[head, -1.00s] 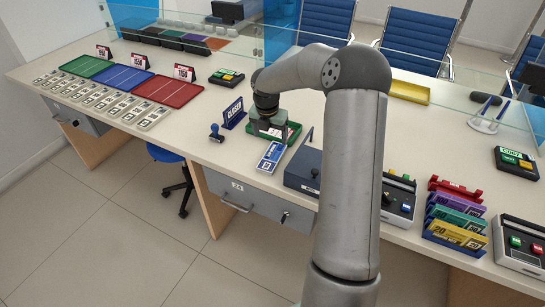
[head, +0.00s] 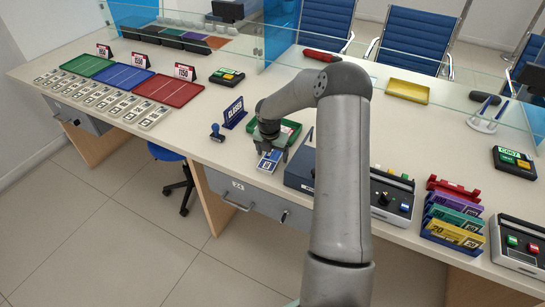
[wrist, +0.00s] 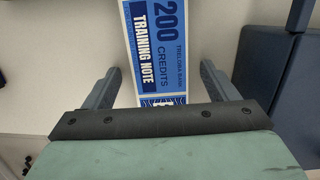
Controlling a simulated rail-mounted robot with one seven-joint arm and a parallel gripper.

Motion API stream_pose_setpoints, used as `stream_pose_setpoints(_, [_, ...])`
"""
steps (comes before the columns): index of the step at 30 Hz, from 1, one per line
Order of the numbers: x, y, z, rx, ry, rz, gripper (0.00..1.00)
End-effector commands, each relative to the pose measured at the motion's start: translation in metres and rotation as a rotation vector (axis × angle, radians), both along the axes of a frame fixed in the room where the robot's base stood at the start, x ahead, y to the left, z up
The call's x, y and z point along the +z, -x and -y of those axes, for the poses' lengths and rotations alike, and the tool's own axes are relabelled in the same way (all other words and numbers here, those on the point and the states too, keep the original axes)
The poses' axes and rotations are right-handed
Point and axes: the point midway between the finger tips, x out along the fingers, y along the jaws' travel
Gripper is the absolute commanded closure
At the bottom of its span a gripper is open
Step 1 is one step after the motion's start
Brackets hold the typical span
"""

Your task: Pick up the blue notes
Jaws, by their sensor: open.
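The blue notes (head: 268,162) lie flat on the counter in front of the green tray (head: 291,127). In the wrist view the top blue note (wrist: 157,45) reads "200 credits, training note". My gripper (head: 269,146) is just over the notes, pointing down. In the wrist view its two fingers (wrist: 157,88) are apart, one on each side of the note strip, with nothing between them held. The near end of the notes is hidden behind the gripper body. I cannot tell the exact height of the fingertips above the counter.
A dark blue box (head: 301,168) stands close to the right of the notes. A blue "closed" sign (head: 234,112) and a stamp (head: 217,133) stand to the left. A rack of purple, green and yellow notes (head: 455,217) is farther right. The counter's front edge is near.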

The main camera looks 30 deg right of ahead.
Motion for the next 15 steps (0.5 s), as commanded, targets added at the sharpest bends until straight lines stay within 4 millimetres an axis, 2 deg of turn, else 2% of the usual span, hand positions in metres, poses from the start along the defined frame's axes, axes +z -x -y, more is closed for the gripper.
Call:
stream_pose_setpoints(1, [0.0001,0.0000,0.0000,0.000,0.000,0.000,0.20])
stream_pose_setpoints(6, [0.0002,0.0001,-0.0001,0.000,0.000,0.000,0.67])
stream_pose_setpoints(15, [0.0009,0.0000,0.0000,0.000,0.000,0.000,0.69])
